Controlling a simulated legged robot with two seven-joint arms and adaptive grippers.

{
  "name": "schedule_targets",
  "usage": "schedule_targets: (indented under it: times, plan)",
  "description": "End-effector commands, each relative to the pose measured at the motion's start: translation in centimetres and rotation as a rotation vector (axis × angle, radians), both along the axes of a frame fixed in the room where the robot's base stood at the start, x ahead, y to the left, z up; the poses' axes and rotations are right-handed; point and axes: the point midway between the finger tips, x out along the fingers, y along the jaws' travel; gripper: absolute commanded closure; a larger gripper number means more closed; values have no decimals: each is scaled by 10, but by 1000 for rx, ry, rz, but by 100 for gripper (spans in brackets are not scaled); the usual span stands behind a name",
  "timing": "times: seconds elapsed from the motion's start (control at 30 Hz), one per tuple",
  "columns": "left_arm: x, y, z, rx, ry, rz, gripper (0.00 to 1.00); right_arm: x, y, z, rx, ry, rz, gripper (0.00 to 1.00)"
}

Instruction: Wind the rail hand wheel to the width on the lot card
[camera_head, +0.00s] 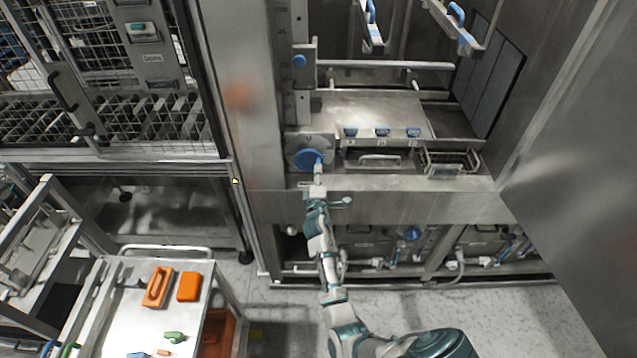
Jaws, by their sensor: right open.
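The blue hand wheel (306,159) sits on a grey plate at the left end of the machine's front ledge. My right arm reaches up from the bottom of the view, and my right gripper (318,172) is at the wheel's lower right edge. It is open; the fingertips are small, and I cannot tell whether they touch the rim. The wheel's scale or markings are too small to read. I cannot make out a lot card for certain. My left gripper is not in view.
A wire basket (450,162) and several blue clips (382,132) are right of the wheel. A trolley (128,300) with orange blocks (188,287) stands lower left. A mesh cage (110,60) is upper left. A large steel panel (580,170) bounds the right side.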

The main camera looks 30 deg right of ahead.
Motion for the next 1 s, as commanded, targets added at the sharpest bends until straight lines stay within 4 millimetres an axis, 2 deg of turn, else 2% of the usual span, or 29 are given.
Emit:
schedule_targets:
  times: [0.6, 1.0]
  plan:
    - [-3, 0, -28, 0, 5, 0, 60, 44, -28, -2, 0, 0, 0, 54]
    - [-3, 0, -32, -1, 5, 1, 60, 53, -32, 1, 0, -1, 0, 54]
